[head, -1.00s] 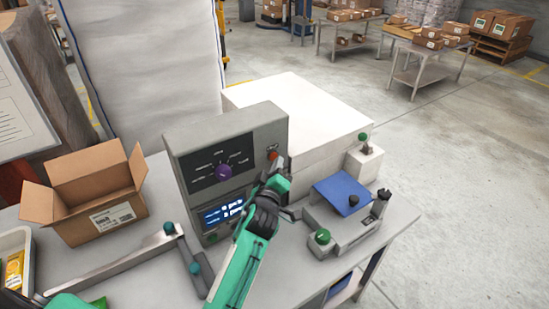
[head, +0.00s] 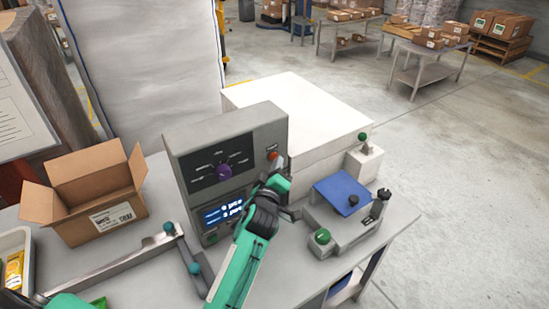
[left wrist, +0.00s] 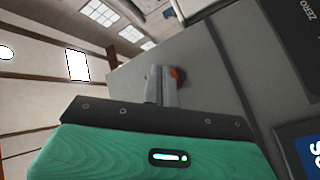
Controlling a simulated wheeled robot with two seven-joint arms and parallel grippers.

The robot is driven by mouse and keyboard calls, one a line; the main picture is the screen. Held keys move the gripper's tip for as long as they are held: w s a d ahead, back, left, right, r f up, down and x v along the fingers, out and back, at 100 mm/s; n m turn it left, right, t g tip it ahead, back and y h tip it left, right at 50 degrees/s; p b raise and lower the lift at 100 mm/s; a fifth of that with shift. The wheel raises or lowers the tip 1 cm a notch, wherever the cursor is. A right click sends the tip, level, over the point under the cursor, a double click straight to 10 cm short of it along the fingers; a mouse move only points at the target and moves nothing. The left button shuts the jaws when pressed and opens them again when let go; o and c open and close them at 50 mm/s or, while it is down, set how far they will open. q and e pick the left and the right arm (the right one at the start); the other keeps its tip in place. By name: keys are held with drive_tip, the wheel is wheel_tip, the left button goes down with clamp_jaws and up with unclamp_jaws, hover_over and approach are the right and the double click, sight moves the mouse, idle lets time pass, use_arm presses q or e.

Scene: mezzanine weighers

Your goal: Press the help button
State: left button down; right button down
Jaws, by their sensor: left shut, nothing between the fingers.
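A grey control box (head: 180,150) stands on the bench, with a purple knob (head: 223,171) and a lit blue display (head: 224,211) on its front. A round orange-red button (head: 272,155) sits at the upper right of that front; no help label is readable. My left gripper (head: 277,165) is shut and empty, its fingertips close below and in front of this button. In the left wrist view the shut fingers (left wrist: 160,86) point at the panel and partly cover the orange button (left wrist: 177,75). Contact cannot be told. My right gripper is not in view.
An open cardboard box (head: 95,215) stands left of the control box. A scale-like device with a blue plate (head: 342,193) and a green button (head: 322,237) is to the right. A white box (head: 310,110) is behind. A lever arm (head: 110,266) lies at front left.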

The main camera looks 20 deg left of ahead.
use_arm(q)
drive_tip(key=shift+w+a, duration=0.1)
idle(0.3)
drive_tip(key=shift+w+a, duration=0.15)
drive_tip(key=shift+a, duration=0.05)
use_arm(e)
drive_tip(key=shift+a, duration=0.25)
use_arm(q)
drive_tip(key=shift+s+d, duration=0.25)
drive_tip(key=shift+d, duration=0.1)
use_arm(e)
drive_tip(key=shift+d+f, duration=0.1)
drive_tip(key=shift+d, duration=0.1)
